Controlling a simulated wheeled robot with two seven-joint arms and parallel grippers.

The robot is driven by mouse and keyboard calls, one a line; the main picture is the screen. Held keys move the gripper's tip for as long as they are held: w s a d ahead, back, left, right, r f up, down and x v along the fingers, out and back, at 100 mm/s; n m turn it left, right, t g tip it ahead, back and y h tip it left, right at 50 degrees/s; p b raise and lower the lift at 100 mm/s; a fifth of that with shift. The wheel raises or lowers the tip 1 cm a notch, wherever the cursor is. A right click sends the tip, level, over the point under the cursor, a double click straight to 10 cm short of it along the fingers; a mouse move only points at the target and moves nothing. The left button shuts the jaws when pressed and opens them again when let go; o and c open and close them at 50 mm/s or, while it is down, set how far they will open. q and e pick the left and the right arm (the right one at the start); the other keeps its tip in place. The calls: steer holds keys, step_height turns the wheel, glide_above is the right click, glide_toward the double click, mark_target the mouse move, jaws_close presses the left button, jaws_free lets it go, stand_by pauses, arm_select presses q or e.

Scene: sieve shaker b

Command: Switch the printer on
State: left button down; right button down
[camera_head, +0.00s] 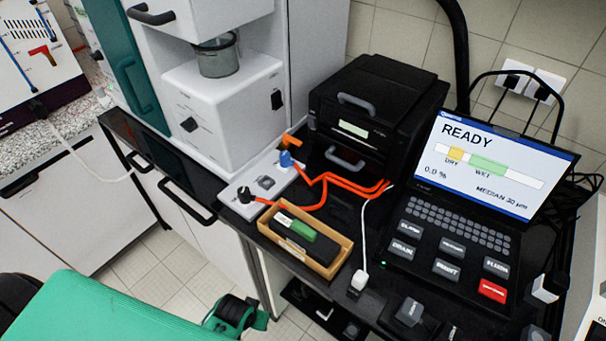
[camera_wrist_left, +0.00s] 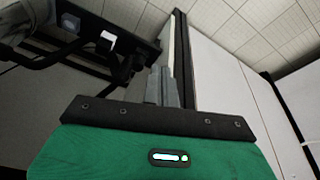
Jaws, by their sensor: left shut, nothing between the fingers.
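A black box-shaped machine (camera_head: 365,115) stands at the back of the dark bench, with two grey handles and a small pale label or display on its front. It looks like the printer, but I cannot be sure, and no power switch on it is clear. My left gripper (camera_wrist_left: 165,88) shows in the left wrist view, its grey fingers shut and empty, beside a dark upright edge and pale panels. It touches nothing that I can make out. Its fingers are not clear in the head view. My right gripper is not in view.
A black console (camera_head: 450,235) with a READY screen (camera_head: 495,165) stands at the right. A small tray (camera_head: 338,262) and orange tubes (camera_head: 330,180) lie before the machine. A white shaker unit (camera_head: 225,110) stands left. Wall plugs (camera_head: 530,85) and cables are behind.

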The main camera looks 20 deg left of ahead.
arm_select(q)
step_height(320, 180, up, 25)
steer(key=w+n+t+p, duration=0.1)
steer(key=w+n+p, duration=0.1)
steer(key=n+p, duration=0.15)
steer(key=w+r+n+t, duration=0.1)
steer(key=w+n, duration=0.3)
steer(key=w, duration=0.1)
steer(key=w+a+r+n+t+h, duration=0.1)
steer(key=w+n, duration=0.4)
steer(key=w, duration=0.1)
steer(key=w+a+r+n+t+h, duration=0.1)
steer(key=w+n+t, duration=0.1)
steer(key=w+n, duration=0.2)
steer(key=shift+w+a+r+n, duration=0.1)
steer(key=shift+w+r+n, duration=0.1)
steer(key=shift+w, duration=0.25)
steer(key=shift+w+a+r+n, duration=0.1)
steer(key=shift+w+r+n, duration=0.05)
steer(key=shift+w, duration=0.25)
steer(key=w+a+r+n+t+h, duration=0.1)
steer(key=w+r+n+t, duration=0.1)
steer(key=w+n, duration=0.5)
steer(key=w+a+r+n+t+h, duration=0.1)
steer(key=w+r+n+t, duration=0.1)
steer(key=w+r+n, duration=0.3)
steer(key=w+n, duration=0.2)
steer(key=shift+w+r+n, duration=0.2)
steer(key=shift+r+n, duration=0.05)
steer(key=shift+n, duration=0.15)
